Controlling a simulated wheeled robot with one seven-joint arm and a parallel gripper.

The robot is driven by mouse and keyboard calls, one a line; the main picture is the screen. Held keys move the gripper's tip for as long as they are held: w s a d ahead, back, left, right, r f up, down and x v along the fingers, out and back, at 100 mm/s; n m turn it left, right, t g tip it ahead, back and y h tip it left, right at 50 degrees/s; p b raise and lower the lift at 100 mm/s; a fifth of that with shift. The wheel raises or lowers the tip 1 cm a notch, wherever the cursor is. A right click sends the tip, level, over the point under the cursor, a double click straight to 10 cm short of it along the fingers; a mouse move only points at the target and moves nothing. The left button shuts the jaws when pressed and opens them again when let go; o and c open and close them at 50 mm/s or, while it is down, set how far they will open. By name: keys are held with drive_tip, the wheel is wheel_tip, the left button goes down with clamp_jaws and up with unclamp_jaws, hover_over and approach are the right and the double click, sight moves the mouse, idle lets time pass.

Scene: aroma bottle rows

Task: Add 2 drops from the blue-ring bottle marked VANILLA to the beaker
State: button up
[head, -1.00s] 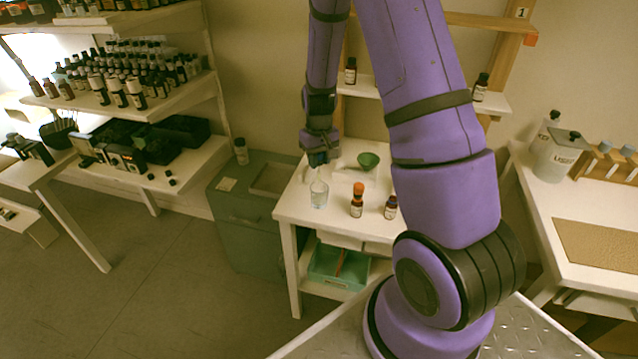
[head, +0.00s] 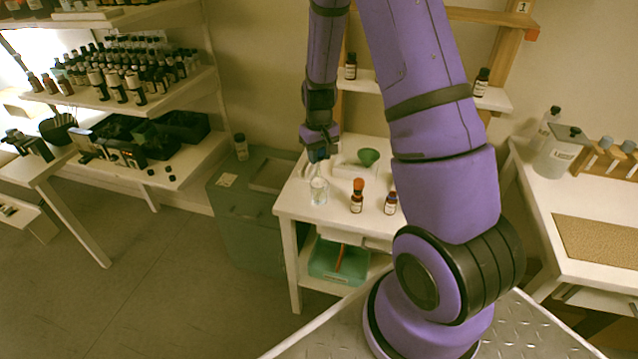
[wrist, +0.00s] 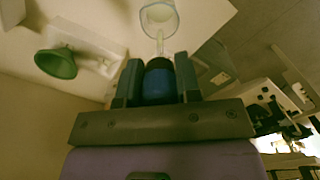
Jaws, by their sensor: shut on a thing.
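My gripper (wrist: 158,78) is shut on a dark bottle with a blue band (wrist: 158,88); in the head view my gripper (head: 319,145) is above the side table. No label on the held bottle can be read. The bottle's narrow pale tip points toward the clear glass beaker (wrist: 160,17) in the wrist view. In the head view the beaker (head: 319,190) stands on the table's left part, just below the held bottle. The bottle's tilt is hard to judge, and whether any drop is falling cannot be told.
An orange-capped bottle (head: 357,196) and a small dark bottle (head: 390,203) stand right of the beaker. A green funnel (head: 368,157) is behind them on a white holder. A grey-green cabinet (head: 238,205) stands left of the table (head: 337,217). Shelves of bottles are far left.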

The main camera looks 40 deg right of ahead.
idle(0.3)
drive_tip(key=shift+r, duration=2)
